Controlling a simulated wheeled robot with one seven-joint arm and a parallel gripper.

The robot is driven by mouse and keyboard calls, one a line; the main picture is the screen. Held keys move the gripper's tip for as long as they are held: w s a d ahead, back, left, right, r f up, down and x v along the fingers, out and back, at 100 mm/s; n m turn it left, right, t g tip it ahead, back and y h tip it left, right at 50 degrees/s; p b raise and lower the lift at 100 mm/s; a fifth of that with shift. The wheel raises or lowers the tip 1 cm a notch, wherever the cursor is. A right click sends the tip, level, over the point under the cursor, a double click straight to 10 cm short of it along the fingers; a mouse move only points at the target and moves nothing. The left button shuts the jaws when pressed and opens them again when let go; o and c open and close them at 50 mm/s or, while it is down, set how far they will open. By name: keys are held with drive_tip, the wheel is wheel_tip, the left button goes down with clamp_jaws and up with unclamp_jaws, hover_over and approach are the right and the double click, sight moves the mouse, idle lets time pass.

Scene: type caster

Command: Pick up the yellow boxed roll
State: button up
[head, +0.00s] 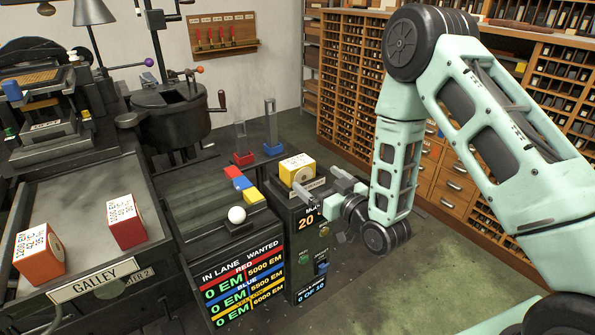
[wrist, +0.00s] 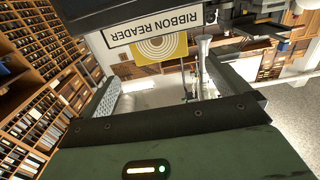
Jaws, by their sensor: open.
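The yellow boxed roll (head: 297,169) sits on top of the dark ribbon reader (head: 309,230), with its printed white label facing up. In the wrist view its yellow side with pale concentric rings (wrist: 160,48) shows beyond the opening between my fingers, behind the reader's nameplate. My gripper (head: 322,183) is open and empty, just to the right and front of the box in the head view. In the wrist view my gripper's two fingers (wrist: 165,82) are spread wide. I cannot tell whether either finger touches the box.
A red box (head: 125,221) and an orange box (head: 39,253) stand on the galley table (head: 85,195) at left. A white ball (head: 236,215) and red, blue and yellow blocks (head: 241,183) lie left of the reader. The floor at right is clear before the wooden drawers (head: 458,185).

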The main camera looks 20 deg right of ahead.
sight(304, 166)
drive_tip(key=x, duration=0.4)
drive_tip(key=shift+w+a+p, duration=0.15)
drive_tip(key=shift+w+p, duration=0.1)
drive_tip(key=shift+p, duration=0.1)
drive_tip(key=shift+r+p+x, duration=0.15)
drive_tip(key=shift+p+x, duration=0.3)
drive_tip(key=shift+x, duration=0.85)
drive_tip(key=shift+r+p+x, duration=0.1)
drive_tip(key=shift+p+x, duration=0.3)
drive_tip(key=shift+x, duration=0.95)
drive_tip(key=c, duration=1.1)
